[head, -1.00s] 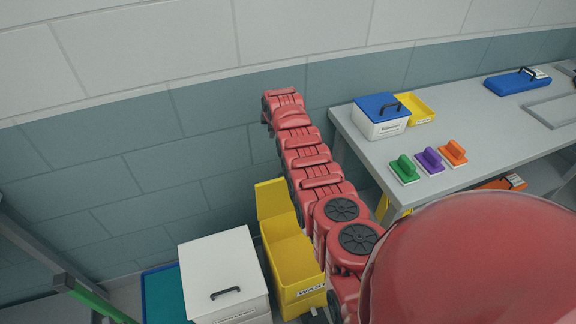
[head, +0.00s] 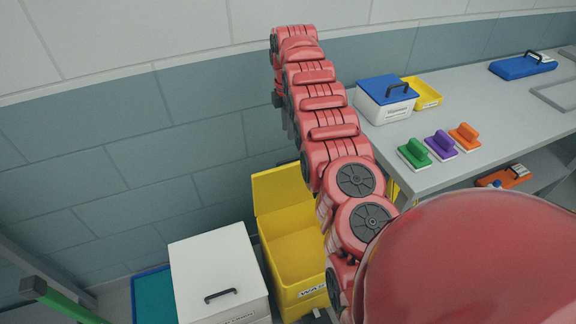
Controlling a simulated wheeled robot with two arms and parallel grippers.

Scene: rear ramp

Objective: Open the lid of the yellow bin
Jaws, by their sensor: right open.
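The yellow bin (head: 293,250) stands on the floor near the wall, with a partly visible label on its front. Its lid (head: 282,192) stands raised at the back edge, so the bin's inside shows. My red right arm passes along the bin's right side and hides part of it. My right gripper (head: 279,106) is at the far end of that arm, well above the lid and apart from it. It is small and partly hidden by the arm, and it is open. My left gripper is not in view.
A white bin (head: 215,265) with a black handle stands left of the yellow bin, beside a teal container (head: 153,297). A grey bench (head: 470,110) at the right holds a blue-lidded box (head: 386,100), a yellow tray (head: 428,93) and coloured brushes (head: 440,146). The wall is close behind.

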